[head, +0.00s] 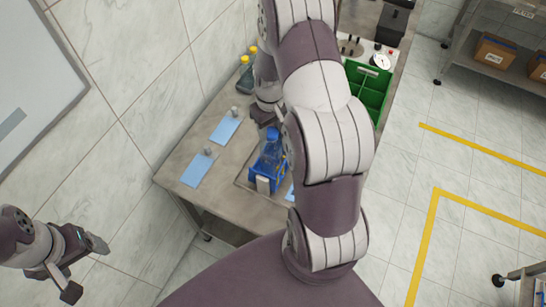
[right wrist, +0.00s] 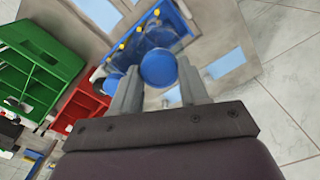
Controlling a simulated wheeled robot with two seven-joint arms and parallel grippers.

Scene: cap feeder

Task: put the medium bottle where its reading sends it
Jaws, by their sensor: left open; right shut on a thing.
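A bottle with a blue round cap (head: 272,133) is upright at the blue stand (head: 266,177) on the table; I cannot tell whether it rests on it. My right gripper (head: 269,119) is at the bottle's top, partly hidden by my arm. In the right wrist view the fingers of my right gripper (right wrist: 159,72) are on either side of the blue cap (right wrist: 158,66), shut on it. The size of this bottle and any reading are not legible. My left gripper (head: 84,268) is open and empty, left of the table.
Yellow-capped bottles (head: 246,71) stand at the table's back left. Light-blue mats (head: 197,171) with small grey pieces lie along its left side. A green divided crate (head: 369,91) and a dial gauge (head: 381,62) are beyond my right arm. A red bin (right wrist: 85,106) shows in the wrist view.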

